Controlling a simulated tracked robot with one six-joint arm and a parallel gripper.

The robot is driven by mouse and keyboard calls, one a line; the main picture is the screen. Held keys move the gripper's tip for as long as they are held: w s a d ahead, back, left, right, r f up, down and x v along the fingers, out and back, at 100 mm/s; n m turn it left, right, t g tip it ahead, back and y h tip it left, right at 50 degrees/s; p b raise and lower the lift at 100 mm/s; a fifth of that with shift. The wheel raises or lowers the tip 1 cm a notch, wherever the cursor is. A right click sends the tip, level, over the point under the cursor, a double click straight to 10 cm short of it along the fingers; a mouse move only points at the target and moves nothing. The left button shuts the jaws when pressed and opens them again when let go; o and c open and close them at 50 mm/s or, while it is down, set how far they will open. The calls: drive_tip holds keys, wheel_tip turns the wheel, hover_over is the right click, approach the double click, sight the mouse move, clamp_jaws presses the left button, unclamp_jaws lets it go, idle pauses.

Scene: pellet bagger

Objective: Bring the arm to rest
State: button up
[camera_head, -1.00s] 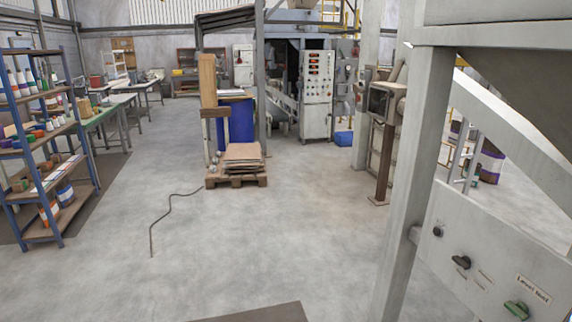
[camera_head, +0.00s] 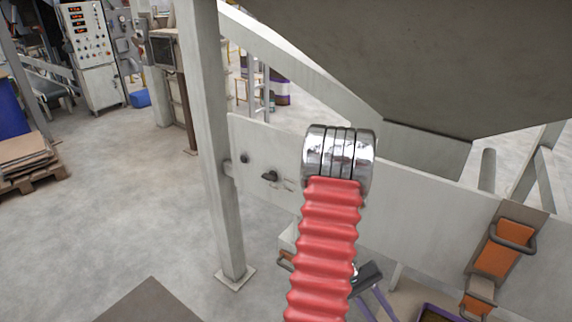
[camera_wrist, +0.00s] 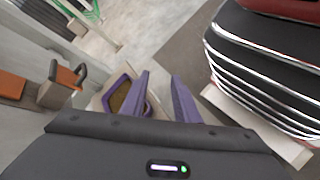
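My gripper (camera_wrist: 160,76) shows in the wrist view with its two purple fingers spread apart and nothing between them. In the head view my gripper (camera_head: 371,303) is low in the picture, mostly behind the red ribbed sleeve of my arm, which ends in a chrome collar. The arm is bent up in front of the grey machine frame. In the wrist view a purple-rimmed container (camera_wrist: 107,95) with brown contents lies beyond and below the left finger, partly hidden by it. I cannot tell the distance between them.
Orange latches (camera_head: 497,258) are on the frame at right. A grey post (camera_head: 210,140) stands left of the arm. Open floor (camera_head: 110,210) lies further left.

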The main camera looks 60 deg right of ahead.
drive_tip(key=w+a+r+n+t+h, duration=0.25)
drive_tip(key=w+a+r, duration=0.2)
drive_tip(key=w, duration=0.45)
drive_tip(key=w+a+r+n+t+h, duration=0.1)
drive_tip(key=w+a+r+t, duration=0.3)
drive_tip(key=w, duration=0.5)
drive_tip(key=w+a+r+n+t+h, duration=0.15)
drive_tip(key=w+a+r, duration=0.35)
drive_tip(key=w, duration=0.5)
drive_tip(key=w+a+r+n+t, duration=0.2)
drive_tip(key=a+r+t, duration=0.1)
drive_tip(key=a, duration=0.4)
drive_tip(key=w+a+r+n+t, duration=0.2)
drive_tip(key=a+r+n, duration=0.1)
drive_tip(key=a+r, duration=0.3)
drive_tip(key=w+a+r+n+t+y, duration=0.1)
drive_tip(key=a+r, duration=0.4)
drive_tip(key=a, duration=0.5)
drive_tip(key=w+n+t, duration=0.1)
drive_tip(key=t, duration=0.1)
drive_tip(key=shift+a+n+t, duration=0.25)
drive_tip(key=shift+n+t, duration=0.05)
drive_tip(key=shift+n, duration=0.1)
drive_tip(key=shift+d, duration=0.2)
